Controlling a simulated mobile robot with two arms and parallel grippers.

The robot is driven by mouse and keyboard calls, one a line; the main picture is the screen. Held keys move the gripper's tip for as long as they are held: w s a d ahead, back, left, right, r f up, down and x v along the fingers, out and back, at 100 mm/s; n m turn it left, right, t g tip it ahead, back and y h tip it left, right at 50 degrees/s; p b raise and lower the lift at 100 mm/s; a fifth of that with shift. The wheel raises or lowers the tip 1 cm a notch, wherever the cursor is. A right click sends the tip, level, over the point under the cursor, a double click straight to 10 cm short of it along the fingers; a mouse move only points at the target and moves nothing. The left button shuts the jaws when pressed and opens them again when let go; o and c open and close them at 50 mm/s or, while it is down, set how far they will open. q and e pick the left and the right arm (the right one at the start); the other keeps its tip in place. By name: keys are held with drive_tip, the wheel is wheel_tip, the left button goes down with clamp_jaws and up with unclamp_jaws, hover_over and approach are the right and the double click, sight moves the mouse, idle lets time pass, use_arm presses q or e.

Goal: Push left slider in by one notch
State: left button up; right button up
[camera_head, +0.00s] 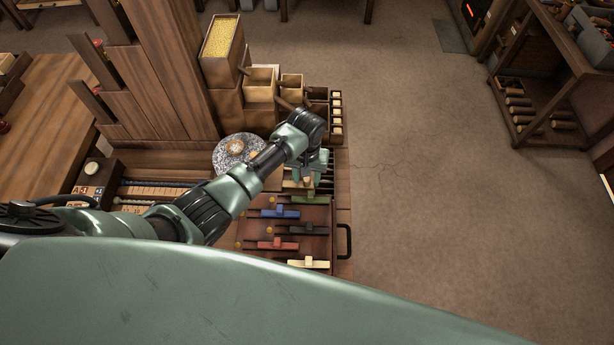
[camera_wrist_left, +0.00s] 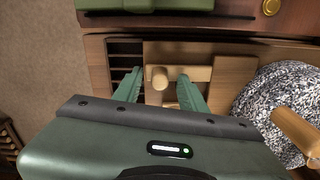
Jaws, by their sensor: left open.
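A pale wooden slider (camera_wrist_left: 200,73) with a round upright peg (camera_wrist_left: 159,80) shows in the left wrist view, and a pale piece also shows just below my gripper in the head view (camera_head: 297,184). My left gripper (camera_wrist_left: 159,76) is open, with one finger on each side of the peg and visible gaps to it; in the head view the gripper (camera_head: 312,168) points down over this spot. Whether the fingers touch the slider, I cannot tell. My gripper body hides the slider's lower part. My right gripper is out of view.
A brown board with green (camera_head: 310,200), blue (camera_head: 281,212), red (camera_head: 277,244) and cream (camera_head: 308,263) sliders lies nearby, with a black handle (camera_head: 347,241). A speckled quern stone (camera_head: 229,152) stands beside my arm. Wooden bins (camera_head: 259,86) stand behind.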

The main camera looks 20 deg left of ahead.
use_arm(q)
clamp_jaws()
idle(1.4)
